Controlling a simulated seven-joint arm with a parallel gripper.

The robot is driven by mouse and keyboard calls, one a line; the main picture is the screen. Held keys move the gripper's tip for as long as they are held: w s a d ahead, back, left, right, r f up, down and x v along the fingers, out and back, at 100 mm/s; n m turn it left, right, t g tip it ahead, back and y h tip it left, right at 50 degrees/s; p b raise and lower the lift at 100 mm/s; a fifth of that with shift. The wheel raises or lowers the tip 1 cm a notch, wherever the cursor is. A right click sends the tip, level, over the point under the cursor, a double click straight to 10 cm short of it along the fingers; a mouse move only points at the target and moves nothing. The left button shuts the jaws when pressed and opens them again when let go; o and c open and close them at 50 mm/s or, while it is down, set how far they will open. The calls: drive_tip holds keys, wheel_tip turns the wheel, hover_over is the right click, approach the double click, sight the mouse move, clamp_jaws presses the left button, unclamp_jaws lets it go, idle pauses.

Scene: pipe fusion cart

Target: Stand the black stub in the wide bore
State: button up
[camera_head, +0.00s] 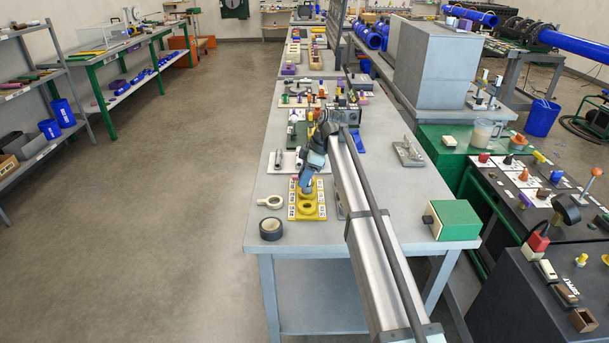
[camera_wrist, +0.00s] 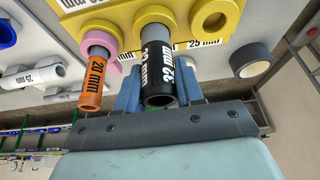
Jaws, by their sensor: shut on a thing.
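The black stub (camera_wrist: 158,86), labelled 32 mm, is between the blue fingers of my gripper (camera_wrist: 159,92) in the wrist view. My gripper is shut on it. A grey section shows between the stub and a yellow collar (camera_wrist: 153,15) on the yellow block (camera_wrist: 110,18); I cannot tell whether the stub's far end is inside that collar. A second yellow collar (camera_wrist: 209,20) with an open bore is to its right. In the head view my gripper (camera_head: 307,190) is over the yellow block (camera_head: 320,212) and hides the stub.
An orange 20 mm stub (camera_wrist: 92,85) stands out from a pink collar (camera_wrist: 98,36), close left of my gripper. A green box (camera_head: 452,220) is at the table's right corner.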

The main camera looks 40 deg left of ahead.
drive_tip(key=shift+f, duration=0.15)
drive_tip(key=o, duration=1.1)
drive_tip(key=v, duration=1.3)
drive_tip(key=shift+r, duration=0.35)
drive_tip(key=shift+w+d, duration=0.15)
drive_tip(key=shift+w, duration=0.05)
